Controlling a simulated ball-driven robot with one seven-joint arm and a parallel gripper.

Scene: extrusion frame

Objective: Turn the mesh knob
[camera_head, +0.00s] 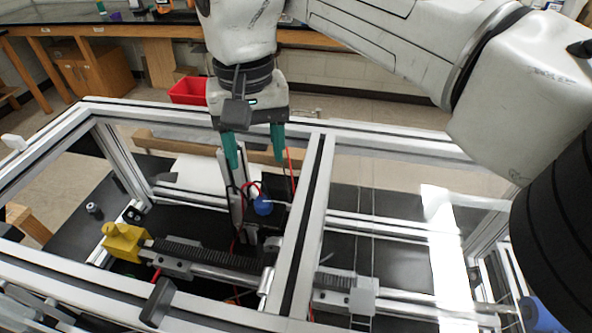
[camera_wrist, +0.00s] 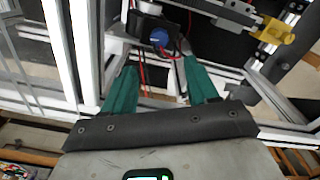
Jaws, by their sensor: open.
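A round blue knob (camera_head: 263,205), which looks like the mesh knob, sits on the mechanism inside the metal extrusion frame, left of the middle crossbar. It also shows in the wrist view (camera_wrist: 159,38), at the top centre. My gripper (camera_head: 255,164) points down above the frame's opening, with its two green fingers spread apart and nothing between them. In the wrist view the fingertips (camera_wrist: 161,64) lie to either side of the knob's line, and the knob is beyond them, apart from both. Red wires run close beside the knob.
The frame's middle crossbar (camera_head: 307,220) stands just right of the knob. A yellow block (camera_head: 125,242) sits at the left end of a dark toothed rail (camera_head: 200,254). A grey upright (camera_head: 230,190) is close left of the knob. A red bin (camera_head: 188,91) lies behind the frame.

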